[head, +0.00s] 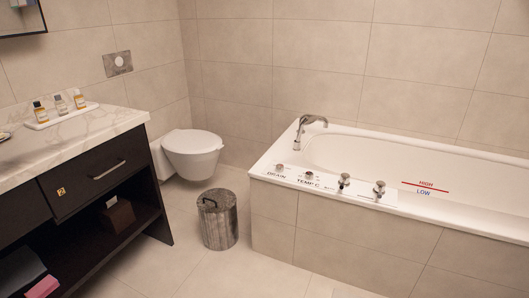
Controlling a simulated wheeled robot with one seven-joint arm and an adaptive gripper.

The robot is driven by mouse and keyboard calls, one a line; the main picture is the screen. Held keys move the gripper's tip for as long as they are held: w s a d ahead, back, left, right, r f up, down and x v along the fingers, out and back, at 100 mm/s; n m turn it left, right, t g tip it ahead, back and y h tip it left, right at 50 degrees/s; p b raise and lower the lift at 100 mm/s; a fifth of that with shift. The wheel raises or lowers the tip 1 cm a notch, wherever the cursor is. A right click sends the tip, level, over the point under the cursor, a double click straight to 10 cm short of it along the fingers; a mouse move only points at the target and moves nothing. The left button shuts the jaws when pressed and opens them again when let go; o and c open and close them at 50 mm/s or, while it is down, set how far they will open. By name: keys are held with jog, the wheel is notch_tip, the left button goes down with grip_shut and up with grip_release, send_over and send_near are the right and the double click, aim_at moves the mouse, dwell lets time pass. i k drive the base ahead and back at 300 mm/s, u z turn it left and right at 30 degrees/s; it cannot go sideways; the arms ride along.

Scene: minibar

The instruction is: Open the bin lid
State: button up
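A round grey metal bin (219,226) stands upright on the tiled floor, between the vanity and the bathtub, in front of the toilet. Its lid (215,200) looks shut on top, with a small handle or opening toward the left of the top. My gripper is not in the head view.
A white toilet (192,152) hangs on the wall behind the bin. The tiled bathtub (335,240) stands close on the right. A dark vanity (95,185) with a marble top and open shelf is on the left. Floor (205,277) in front of the bin is clear.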

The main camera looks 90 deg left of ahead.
aim_at(216, 196)
jog(key=u, duration=3.25)
jog(key=k, duration=0.5)
jog(key=z, duration=0.35)
jog(key=i, duration=0.65)
jog(key=u, duration=0.7)
jog(key=i, duration=0.6)
jog(key=u, duration=0.7)
